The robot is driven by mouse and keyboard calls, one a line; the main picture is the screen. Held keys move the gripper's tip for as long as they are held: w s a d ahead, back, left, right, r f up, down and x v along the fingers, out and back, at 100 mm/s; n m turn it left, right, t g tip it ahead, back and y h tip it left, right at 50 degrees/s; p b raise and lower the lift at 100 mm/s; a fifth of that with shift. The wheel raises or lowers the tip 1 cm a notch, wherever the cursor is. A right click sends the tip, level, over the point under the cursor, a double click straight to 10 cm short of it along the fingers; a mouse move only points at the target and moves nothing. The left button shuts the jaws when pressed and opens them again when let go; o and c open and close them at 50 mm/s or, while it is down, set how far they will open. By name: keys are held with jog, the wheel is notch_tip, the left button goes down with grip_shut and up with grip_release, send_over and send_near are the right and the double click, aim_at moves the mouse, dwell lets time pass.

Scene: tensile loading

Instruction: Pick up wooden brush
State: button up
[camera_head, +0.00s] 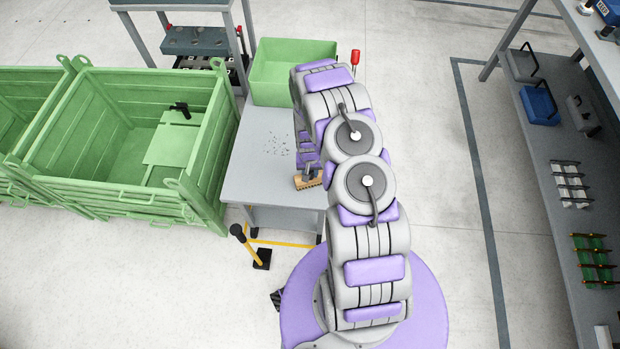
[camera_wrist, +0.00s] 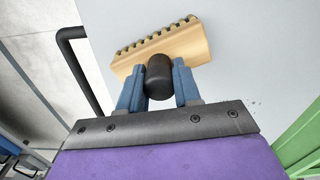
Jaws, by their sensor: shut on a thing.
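The wooden brush (camera_wrist: 180,48) has a light wood block, a row of dark bristles along its far edge and a black rounded knob. In the wrist view my gripper (camera_wrist: 158,84) has its blue fingers on both sides of the black knob, shut on it. In the head view the brush (camera_head: 308,183) shows at the front part of the grey table (camera_head: 255,180), under the end of my arm. I cannot tell whether the brush touches the table or is a little above it. My arm hides part of the table in the head view.
A green bin (camera_head: 285,75) stands at the table's back. Large green crates (camera_head: 140,85) stand to the left. Dark specks (camera_head: 277,145) lie on the table. A black and yellow post (camera_head: 250,246) stands before it. A grey shelf (camera_head: 550,150) is at the right; the floor between is clear.

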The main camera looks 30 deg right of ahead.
grip_shut()
jog(key=shift+r, duration=0.65)
notch_tip(320, 180, up, 3)
jog(key=shift+w+f+p, duration=0.1)
jog(key=shift+p, duration=0.65)
jog(key=s+p, duration=0.2)
jog(key=s, duration=1.4)
jog(key=shift+s+d+r, duration=0.15)
jog(key=shift+d+r, duration=0.15)
jog(key=shift+r, duration=0.15)
